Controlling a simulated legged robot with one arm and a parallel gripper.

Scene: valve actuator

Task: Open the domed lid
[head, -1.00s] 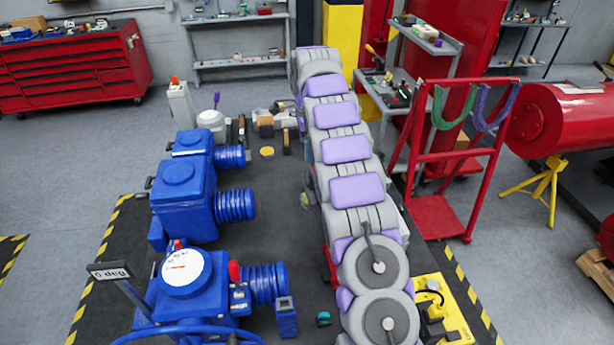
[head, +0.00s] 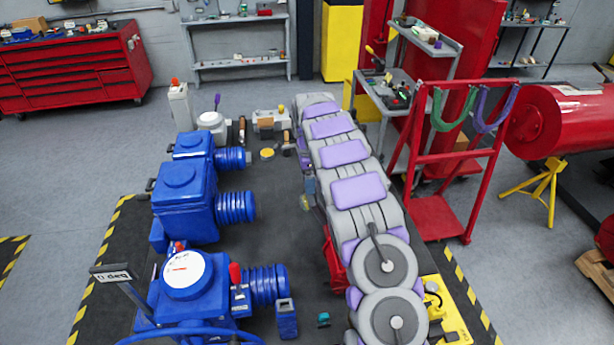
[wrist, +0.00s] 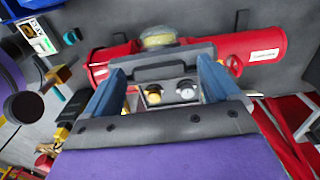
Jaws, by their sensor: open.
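In the wrist view, my gripper (wrist: 162,85) has its two blue-grey fingers apart, with nothing held between them. Beyond the fingers is a grey box (wrist: 160,72) with a dark bar handle, a yellow round part and a white gauge. A rounded, yellowish dome (wrist: 158,38) sits on top of a red cylinder (wrist: 255,52) behind the box. I cannot tell for sure that this dome is the lid. In the head view, the yellowish dome (head: 306,203) shows just left of my arm, which hides most of the red cylinder (head: 335,262) and my gripper.
Blue valve actuators (head: 186,195) stand left of my arm on the dark mat. A grey pot (head: 211,122) with a purple lever is farther back. A red frame trolley (head: 435,215) stands close on the right.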

